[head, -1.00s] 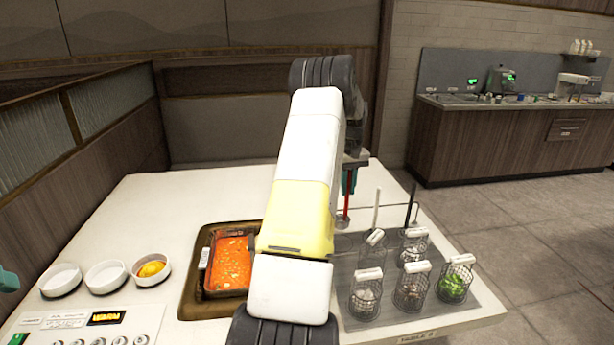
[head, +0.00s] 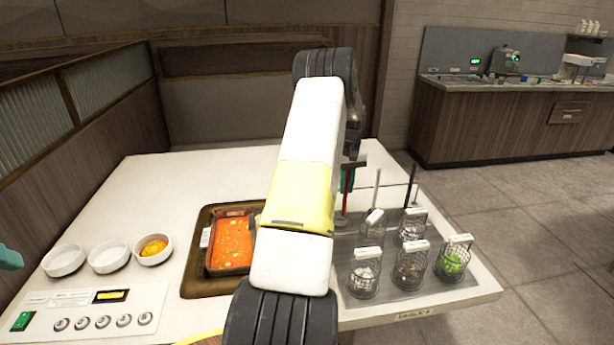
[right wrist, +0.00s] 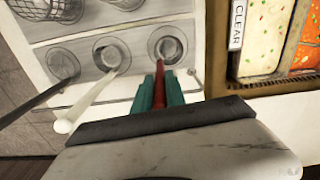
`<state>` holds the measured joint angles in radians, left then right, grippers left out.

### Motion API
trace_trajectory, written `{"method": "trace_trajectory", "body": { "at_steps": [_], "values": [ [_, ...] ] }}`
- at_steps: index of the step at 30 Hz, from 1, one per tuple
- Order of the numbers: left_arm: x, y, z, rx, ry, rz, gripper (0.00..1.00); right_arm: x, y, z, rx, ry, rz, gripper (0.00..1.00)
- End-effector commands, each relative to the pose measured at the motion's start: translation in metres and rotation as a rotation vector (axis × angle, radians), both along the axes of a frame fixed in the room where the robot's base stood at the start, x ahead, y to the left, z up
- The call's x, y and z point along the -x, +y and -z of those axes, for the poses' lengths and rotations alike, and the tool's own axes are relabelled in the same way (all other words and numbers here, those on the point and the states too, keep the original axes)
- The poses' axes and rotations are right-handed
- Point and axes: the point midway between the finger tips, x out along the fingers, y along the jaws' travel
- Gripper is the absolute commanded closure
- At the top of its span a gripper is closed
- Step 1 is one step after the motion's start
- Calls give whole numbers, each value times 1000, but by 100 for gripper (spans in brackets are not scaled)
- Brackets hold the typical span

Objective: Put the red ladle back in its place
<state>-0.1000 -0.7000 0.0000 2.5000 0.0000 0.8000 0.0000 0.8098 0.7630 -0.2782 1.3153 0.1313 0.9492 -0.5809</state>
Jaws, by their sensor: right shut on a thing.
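My right gripper (head: 349,178) has teal fingers and is shut on the red ladle (head: 345,200) by its upright handle. In the right wrist view, the red ladle (right wrist: 162,85) runs from between the fingers (right wrist: 158,92) down toward the rightmost round well (right wrist: 166,46). I cannot tell how deep its bowl sits there. A white-handled ladle (right wrist: 92,98) stands in the middle well and a black-handled ladle (right wrist: 35,103) in the left one. Only a teal tip of my left gripper (head: 9,257) shows at the left edge.
Several wire baskets (head: 411,266) stand on the grey mat in front of the wells. A tray of orange-red sauce (head: 231,243) is left of my right arm. Three white bowls (head: 109,256) and a button panel (head: 85,312) are further left. The back-left table is clear.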

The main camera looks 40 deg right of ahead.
Motion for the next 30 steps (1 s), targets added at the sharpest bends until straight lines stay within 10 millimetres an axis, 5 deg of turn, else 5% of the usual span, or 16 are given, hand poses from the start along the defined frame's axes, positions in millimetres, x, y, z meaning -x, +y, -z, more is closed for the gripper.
{"method": "trace_trajectory", "body": {
  "at_steps": [26, 27, 30],
  "values": [
    [0, 0, 0, 0, 0, 0, 0, 0, 0, 8, 0, 0, 0, 100],
    [0, 0, 0, 0, 0, 0, 0, 0, 0, 8, 0, 1, 0, 78],
    [0, 0, 0, 0, 0, 0, 0, 0, 0, 7, 0, 1, 0, 58]
  ]
}}
